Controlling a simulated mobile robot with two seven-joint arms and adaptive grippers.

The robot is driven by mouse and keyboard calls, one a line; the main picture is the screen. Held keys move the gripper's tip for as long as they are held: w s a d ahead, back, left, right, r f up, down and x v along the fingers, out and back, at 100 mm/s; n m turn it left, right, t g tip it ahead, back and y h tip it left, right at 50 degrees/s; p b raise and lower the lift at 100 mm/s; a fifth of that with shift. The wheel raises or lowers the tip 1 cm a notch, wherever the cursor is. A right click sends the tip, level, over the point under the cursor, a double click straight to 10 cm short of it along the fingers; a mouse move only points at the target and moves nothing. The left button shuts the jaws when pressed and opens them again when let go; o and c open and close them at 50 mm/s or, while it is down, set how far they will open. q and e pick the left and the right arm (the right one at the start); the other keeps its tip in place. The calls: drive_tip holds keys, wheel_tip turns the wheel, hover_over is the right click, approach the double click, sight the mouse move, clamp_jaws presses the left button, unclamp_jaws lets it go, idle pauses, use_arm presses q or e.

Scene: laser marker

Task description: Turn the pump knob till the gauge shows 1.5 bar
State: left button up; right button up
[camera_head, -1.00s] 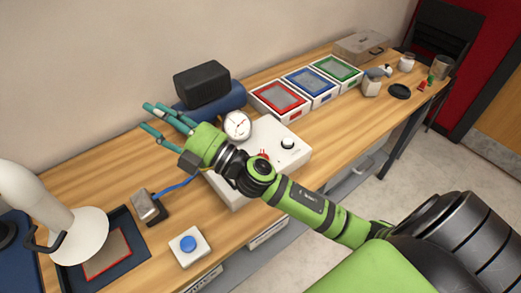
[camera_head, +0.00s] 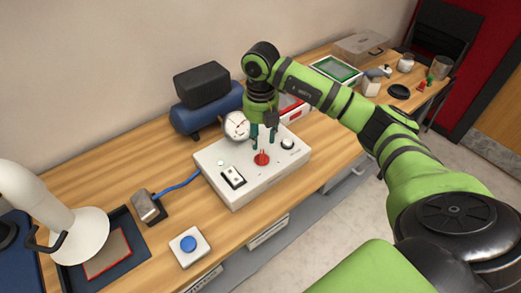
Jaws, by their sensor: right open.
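A white control box (camera_head: 215,170) stands on the table, with a red knob (camera_head: 262,158) and a black knob (camera_head: 288,143) on its top. I cannot tell from labels which one is the pump knob. A round white gauge (camera_head: 235,126) stands at the box's back edge; its reading is too small to make out. My right gripper (camera_head: 264,141) points down over the box, open and empty. Its teal fingers are just behind and above the red knob, left of the black knob; contact is not visible. My left gripper is not in view.
A blue compressor (camera_head: 193,117) with a black top (camera_head: 202,83) stands behind the box. A black switch (camera_head: 233,176) is on the box's left part. A blue button (camera_head: 188,244) on a white base is in front.

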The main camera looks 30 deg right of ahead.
sight(260, 154)
wheel_tip(260, 154, down, 5)
drive_tip(key=shift+p, duration=0.95)
drive_tip(key=shift+a+f, duration=0.1)
drive_tip(key=shift+f, duration=0.65)
clamp_jaws()
